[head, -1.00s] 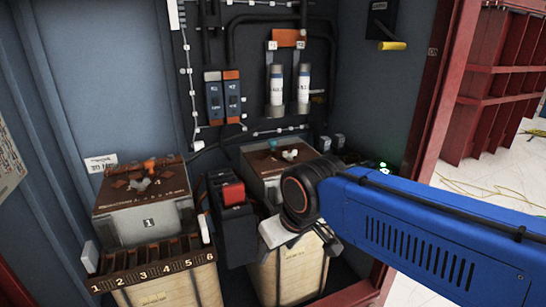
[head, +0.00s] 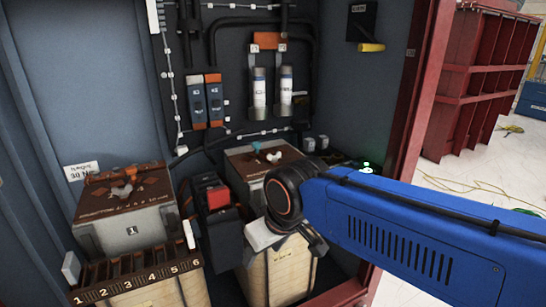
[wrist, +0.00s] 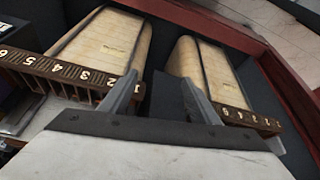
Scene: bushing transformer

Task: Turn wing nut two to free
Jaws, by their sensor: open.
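The right box (head: 245,183) has a brown top plate with a pale wing nut (head: 273,157) and a small teal piece (head: 256,147) beside it. No number shows on this box. The left box (head: 110,236), marked 1, has its own pale wing nut (head: 122,190) and an orange piece (head: 130,173) on its top. My gripper (wrist: 162,85) is open and empty in the wrist view, its two fingers apart over the gap between two pale ribbed blocks. In the head view it hangs in front of the right box, away from both wing nuts, and its fingers are partly hidden.
A numbered rack (head: 135,272) stands before the left box. A dark unit with a red block (head: 217,197) stands between the boxes. Cables and two pale cylinders (head: 259,92) are on the back wall. The red cabinet frame (head: 408,150) is at the right.

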